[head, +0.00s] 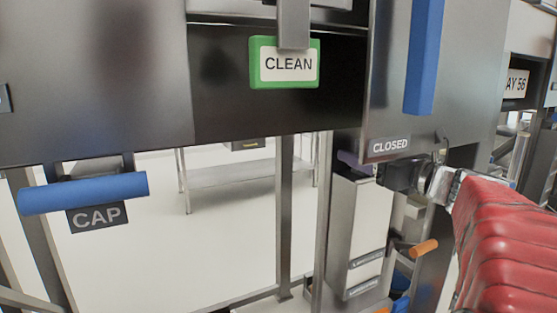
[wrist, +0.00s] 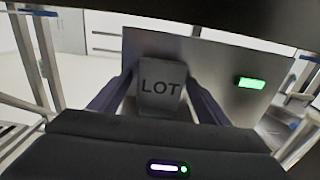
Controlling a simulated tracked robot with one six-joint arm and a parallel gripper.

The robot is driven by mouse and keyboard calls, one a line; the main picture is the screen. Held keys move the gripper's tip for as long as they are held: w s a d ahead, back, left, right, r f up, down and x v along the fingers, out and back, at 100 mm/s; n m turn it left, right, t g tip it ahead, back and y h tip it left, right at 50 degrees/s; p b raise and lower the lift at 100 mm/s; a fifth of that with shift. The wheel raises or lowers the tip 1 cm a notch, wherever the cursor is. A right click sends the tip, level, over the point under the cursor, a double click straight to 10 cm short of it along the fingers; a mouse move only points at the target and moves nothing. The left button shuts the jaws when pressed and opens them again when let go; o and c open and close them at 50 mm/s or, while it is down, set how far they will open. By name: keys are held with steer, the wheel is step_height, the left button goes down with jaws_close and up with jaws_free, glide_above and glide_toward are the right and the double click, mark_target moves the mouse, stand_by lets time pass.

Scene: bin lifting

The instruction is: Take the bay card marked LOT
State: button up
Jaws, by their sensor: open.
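The LOT card (wrist: 160,92) is a grey plate with dark letters. In the wrist view it stands upright in the middle, in front of a metal panel. My gripper (wrist: 162,78) is open, with one dark purple finger on each side of the card. I cannot tell whether the fingers touch it. In the head view my gripper (head: 355,163) is partly hidden below the CLOSED label, at the end of my red-sleeved arm. I cannot make out the LOT card in the head view.
A green-framed CLEAN card (head: 289,82) hangs at top centre. A CAP label (head: 96,217) hangs under a blue handle (head: 84,193) at left. The metal panel with the CLOSED label (head: 390,146) is right above my gripper. A green lit display (wrist: 250,83) is right of the card.

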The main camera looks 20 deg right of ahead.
mark_target(371, 140)
steer(key=shift+c, duration=0.2)
steer(key=c, duration=1.1)
steer(key=shift+r, duration=0.1)
steer(key=shift+r, duration=0.5)
step_height(371, 140, up, 3)
steer(key=shift+f, duration=0.2)
steer(key=s, duration=1.8)
steer(key=shift+d+f, duration=0.15)
steer(key=shift+d, duration=0.05)
